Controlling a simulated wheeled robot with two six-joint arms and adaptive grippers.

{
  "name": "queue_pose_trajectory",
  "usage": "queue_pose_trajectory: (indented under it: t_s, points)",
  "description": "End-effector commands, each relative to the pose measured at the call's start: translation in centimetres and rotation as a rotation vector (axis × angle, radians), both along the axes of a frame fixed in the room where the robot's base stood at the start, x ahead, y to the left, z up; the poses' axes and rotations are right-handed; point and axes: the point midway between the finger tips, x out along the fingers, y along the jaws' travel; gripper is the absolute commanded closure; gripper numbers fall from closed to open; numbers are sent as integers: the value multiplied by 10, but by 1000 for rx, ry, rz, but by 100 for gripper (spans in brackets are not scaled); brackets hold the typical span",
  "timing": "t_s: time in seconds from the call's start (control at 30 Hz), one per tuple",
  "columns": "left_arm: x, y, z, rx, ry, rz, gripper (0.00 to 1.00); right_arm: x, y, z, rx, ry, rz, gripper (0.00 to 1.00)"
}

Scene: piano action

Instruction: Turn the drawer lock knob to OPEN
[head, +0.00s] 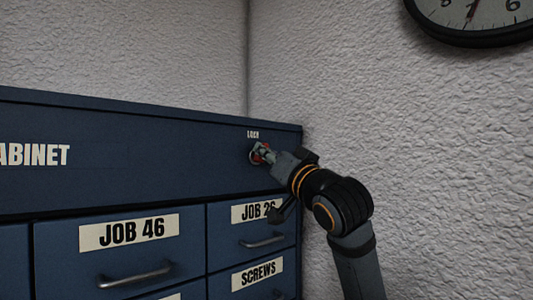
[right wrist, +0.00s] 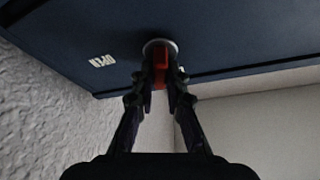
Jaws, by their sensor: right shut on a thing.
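The lock knob is a red bar on a round pale plate on the blue cabinet (head: 120,145), near its upper right corner below a small "LOCK" label (head: 253,134). In the right wrist view the red knob (right wrist: 160,67) stands between the fingers of my right gripper (right wrist: 161,85), which is shut on it. An "OPEN" label (right wrist: 102,61) is to the left of the plate in that view. In the head view my right gripper (head: 264,154) covers much of the knob. My left gripper is not in view.
Below are drawers with handles, labelled "JOB 46" (head: 129,232), "JOB 26" (head: 257,211) and "SCREWS" (head: 257,274). A rough pale wall (head: 400,130) stands close to the cabinet's right side. A clock (head: 475,20) hangs at the upper right.

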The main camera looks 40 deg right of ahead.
Motion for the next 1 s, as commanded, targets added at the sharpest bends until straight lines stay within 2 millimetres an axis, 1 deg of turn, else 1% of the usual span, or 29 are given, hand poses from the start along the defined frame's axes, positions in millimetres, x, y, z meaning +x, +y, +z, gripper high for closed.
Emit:
queue_pose_trajectory:
  t_s: [0.47, 1.0]
  points:
    - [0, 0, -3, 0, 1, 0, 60, 1, -2, -3, 453, 38, 5, 100]
    - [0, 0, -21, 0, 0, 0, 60, 1, -4, -8, 943, 78, 3, 100]
